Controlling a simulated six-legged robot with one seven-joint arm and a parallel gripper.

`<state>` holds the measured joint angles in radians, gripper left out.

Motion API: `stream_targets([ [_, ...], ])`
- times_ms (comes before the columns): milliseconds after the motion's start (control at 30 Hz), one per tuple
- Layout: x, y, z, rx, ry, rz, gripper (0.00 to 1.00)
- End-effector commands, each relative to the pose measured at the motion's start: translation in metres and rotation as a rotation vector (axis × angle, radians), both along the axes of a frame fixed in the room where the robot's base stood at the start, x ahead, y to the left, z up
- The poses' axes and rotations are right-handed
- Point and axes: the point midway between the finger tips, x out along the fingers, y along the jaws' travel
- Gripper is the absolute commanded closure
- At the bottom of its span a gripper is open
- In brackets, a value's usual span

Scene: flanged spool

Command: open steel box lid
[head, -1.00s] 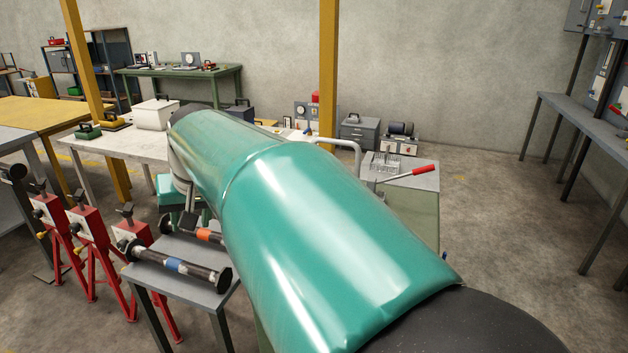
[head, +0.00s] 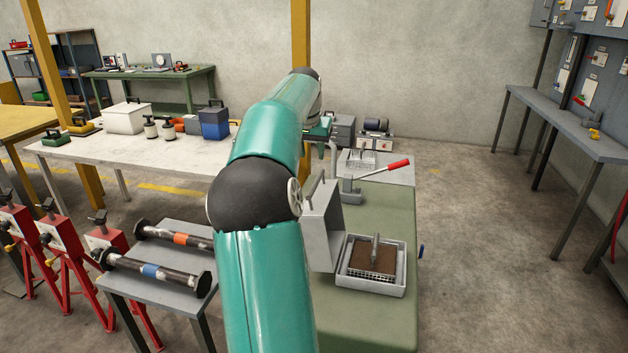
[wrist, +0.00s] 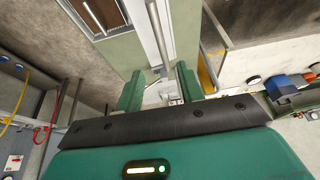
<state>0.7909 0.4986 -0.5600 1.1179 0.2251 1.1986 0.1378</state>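The steel box (head: 372,286) stands on the green bench at lower right in the head view, with its top open. A mesh basket with brown contents and an upright grey piece is inside it. Its grey lid (head: 323,228) stands about upright at the box's left side, with a bar handle (head: 316,187) near its top. In the wrist view, the box (wrist: 100,14) is at the top left and the lid shows nearly edge-on (wrist: 152,32). My gripper (wrist: 158,88) has its two green fingers apart, and I see nothing clamped between them. In the head view my arm partly hides it.
A grey stand with dark rollers (head: 160,270) is at left, beside red stands (head: 100,235). A white table (head: 185,155) lies beyond.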

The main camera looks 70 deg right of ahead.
Motion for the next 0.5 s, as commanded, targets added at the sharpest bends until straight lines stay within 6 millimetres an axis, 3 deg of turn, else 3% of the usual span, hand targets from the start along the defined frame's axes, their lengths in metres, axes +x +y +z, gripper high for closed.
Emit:
stream_targets([
  [500,0.008,-0.036,-0.091,0.003,0.001,0.001,0.62],
])
